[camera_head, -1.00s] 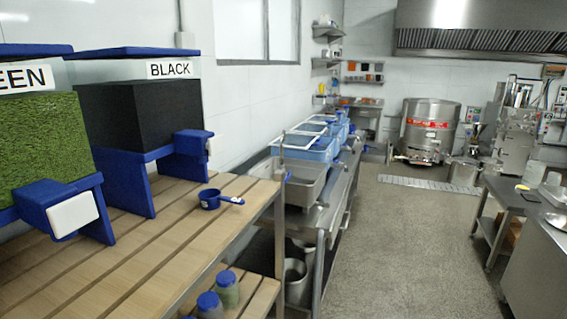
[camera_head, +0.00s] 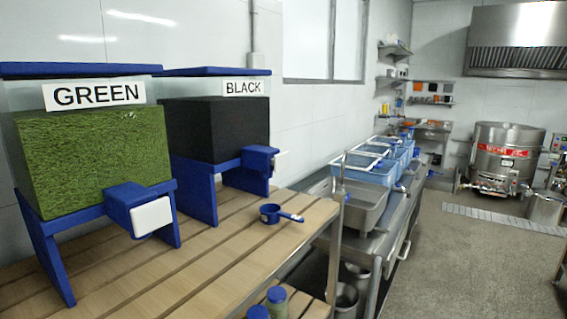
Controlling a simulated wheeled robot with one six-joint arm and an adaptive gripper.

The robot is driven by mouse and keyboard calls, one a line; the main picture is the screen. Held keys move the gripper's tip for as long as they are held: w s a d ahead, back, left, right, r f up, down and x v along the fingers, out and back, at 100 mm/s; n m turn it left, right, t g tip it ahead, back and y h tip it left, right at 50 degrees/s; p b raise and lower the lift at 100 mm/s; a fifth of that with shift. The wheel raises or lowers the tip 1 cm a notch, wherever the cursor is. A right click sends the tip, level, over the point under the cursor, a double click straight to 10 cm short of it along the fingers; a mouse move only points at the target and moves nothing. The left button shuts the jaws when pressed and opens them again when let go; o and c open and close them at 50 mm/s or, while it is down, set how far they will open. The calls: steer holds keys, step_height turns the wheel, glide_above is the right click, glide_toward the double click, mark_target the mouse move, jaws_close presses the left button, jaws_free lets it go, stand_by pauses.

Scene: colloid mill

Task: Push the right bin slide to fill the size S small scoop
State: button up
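The right bin (camera_head: 214,130), labelled BLACK, stands on the slatted wooden table and holds dark material. Its blue slide housing (camera_head: 260,160) sticks out at the lower front, with a pale end plate (camera_head: 280,161) seen almost edge-on. A small blue scoop (camera_head: 270,214) lies on the table in front of this bin, its handle pointing right; its size mark is not legible. The left bin (camera_head: 95,160), labelled GREEN, holds green material and has a white-faced slide (camera_head: 152,216). My gripper is not in view.
Lidded jars (camera_head: 277,298) stand on a lower shelf. A steel sink counter (camera_head: 352,208) with blue baskets (camera_head: 372,168) runs along the wall. Open floor (camera_head: 450,265) lies to the right.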

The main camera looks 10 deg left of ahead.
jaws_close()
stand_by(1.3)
